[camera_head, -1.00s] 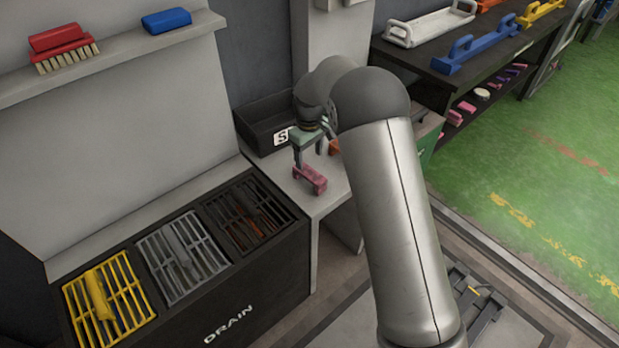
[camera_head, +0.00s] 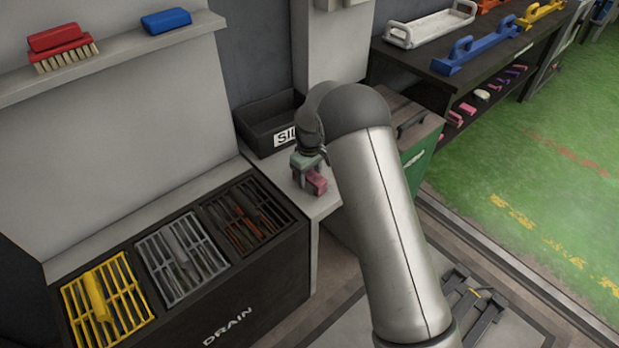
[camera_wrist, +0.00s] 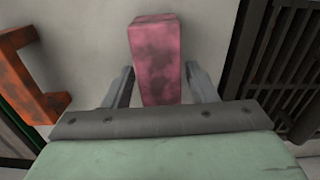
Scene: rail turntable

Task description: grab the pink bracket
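The pink bracket (camera_head: 317,182) lies on the pale counter beside the drain unit, partly hidden by my gripper in the head view. In the wrist view the pink bracket (camera_wrist: 157,60) is a mottled pink block pointing away from me. My gripper (camera_wrist: 160,82) is open, with one finger on each side of the bracket's near end. Small gaps show between the fingers and the bracket. In the head view my gripper (camera_head: 308,168) is low over the bracket; its fingers are hard to make out.
An orange bracket (camera_wrist: 30,75) lies to the left in the wrist view, and a dark grate (camera_wrist: 285,65) is at the right. A black labelled bin (camera_head: 268,125) stands behind my gripper. A green-sided box (camera_head: 420,150) is to the right.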

